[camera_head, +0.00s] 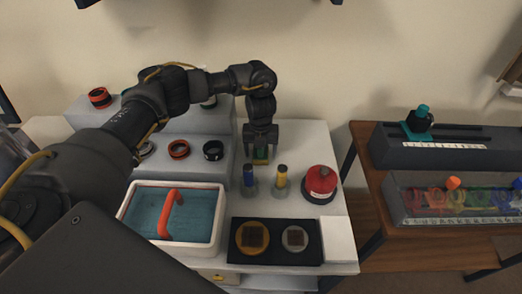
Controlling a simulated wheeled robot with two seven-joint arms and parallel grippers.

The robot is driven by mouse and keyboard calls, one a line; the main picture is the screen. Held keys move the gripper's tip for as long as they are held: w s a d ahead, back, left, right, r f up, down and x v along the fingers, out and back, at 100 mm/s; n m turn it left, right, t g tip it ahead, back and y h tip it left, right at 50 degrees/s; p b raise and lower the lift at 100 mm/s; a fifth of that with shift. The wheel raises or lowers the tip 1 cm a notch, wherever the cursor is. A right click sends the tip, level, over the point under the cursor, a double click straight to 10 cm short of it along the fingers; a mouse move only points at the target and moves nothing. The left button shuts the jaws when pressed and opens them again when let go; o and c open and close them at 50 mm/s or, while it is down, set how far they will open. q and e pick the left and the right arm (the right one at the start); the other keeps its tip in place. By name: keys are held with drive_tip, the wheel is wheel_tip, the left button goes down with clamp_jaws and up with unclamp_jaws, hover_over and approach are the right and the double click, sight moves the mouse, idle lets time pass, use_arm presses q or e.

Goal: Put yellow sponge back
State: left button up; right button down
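My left gripper (261,147) points straight down over the back of the white table, behind two small upright holders. A small yellow and green block (261,158), which looks like the yellow sponge, shows between and just below its fingertips. The fingers are on either side of it; whether they press on it is too small to tell. The sponge's underside and its contact with the table are hard to make out. My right gripper is not in view.
A blue-topped holder (249,181) and a yellow one (280,181) stand just in front, with a red dome (319,184) to the right. A white basin (215,246), a black tray (275,262) and grey steps (205,128) surround them. The table's back right is clear.

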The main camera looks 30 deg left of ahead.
use_arm(q)
drive_tip(key=shift+r, duration=0.15)
wheel_tip(320, 180, up, 12)
drive_tip(key=shift+r, duration=0.1)
idle(0.5)
drive_tip(key=shift+d, duration=0.1)
